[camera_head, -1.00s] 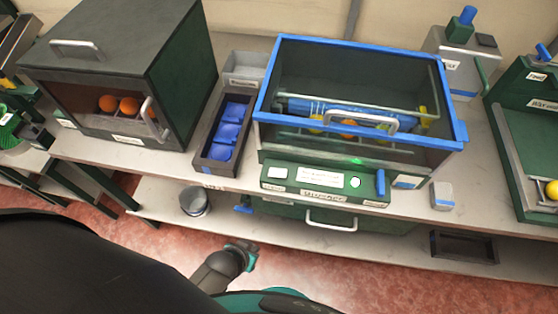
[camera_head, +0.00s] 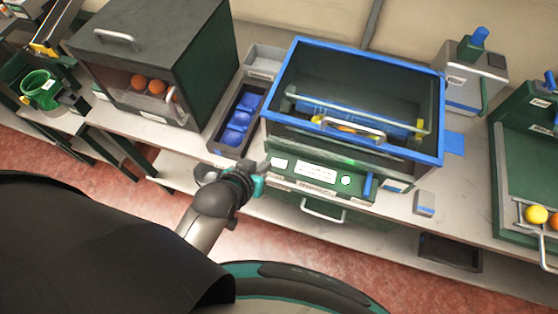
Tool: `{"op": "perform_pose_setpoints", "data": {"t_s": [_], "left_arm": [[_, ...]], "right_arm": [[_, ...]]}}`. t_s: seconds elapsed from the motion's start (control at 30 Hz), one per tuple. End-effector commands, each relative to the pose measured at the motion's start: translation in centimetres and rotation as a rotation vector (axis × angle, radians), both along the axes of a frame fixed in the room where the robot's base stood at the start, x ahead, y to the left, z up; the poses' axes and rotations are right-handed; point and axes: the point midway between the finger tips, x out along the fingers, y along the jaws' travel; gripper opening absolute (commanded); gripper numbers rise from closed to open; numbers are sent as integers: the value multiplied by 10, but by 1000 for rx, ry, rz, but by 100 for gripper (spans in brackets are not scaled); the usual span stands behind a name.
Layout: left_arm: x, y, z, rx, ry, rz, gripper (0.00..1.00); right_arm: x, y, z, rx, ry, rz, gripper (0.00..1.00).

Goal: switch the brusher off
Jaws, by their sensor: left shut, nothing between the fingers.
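The brusher (camera_head: 441,120) is a blue-rimmed box with a see-through front and a blue roller (camera_head: 310,107) inside. Its green control panel (camera_head: 310,183) has a pale square (camera_head: 279,163) at the left, a label in the middle, a round white button (camera_head: 346,181) and a blue lever (camera_head: 368,185) at the right. A green light glows above the panel. Yellow-orange fruit inside is mostly hidden behind the front handle. My left gripper (camera_head: 264,167) is shut and empty at the panel's left end, close to the pale square; I cannot tell whether it touches. My right gripper is out of view.
A dark box with oranges (camera_head: 138,82) stands at the left. A tray with blue cups (camera_head: 235,138) lies between it and the brusher. A small grey-blue block (camera_head: 424,203) sits right of the panel. A green tray with fruit (camera_head: 535,214) is at far right.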

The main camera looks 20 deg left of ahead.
Motion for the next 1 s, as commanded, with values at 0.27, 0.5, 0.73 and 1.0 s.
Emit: {"op": "perform_pose_setpoints", "data": {"t_s": [0.27, 0.5, 0.73, 1.0], "left_arm": [[3, -1, -3, 0, 0, 0, 0], [23, -4, -23, -1, -1, 0, 0], [47, -8, -48, 0, 0, 0, 0], [73, -13, -75, -1, 1, -1, 0]], "right_arm": [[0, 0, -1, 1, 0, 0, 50], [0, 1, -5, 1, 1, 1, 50], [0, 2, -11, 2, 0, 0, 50], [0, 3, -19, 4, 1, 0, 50]]}}
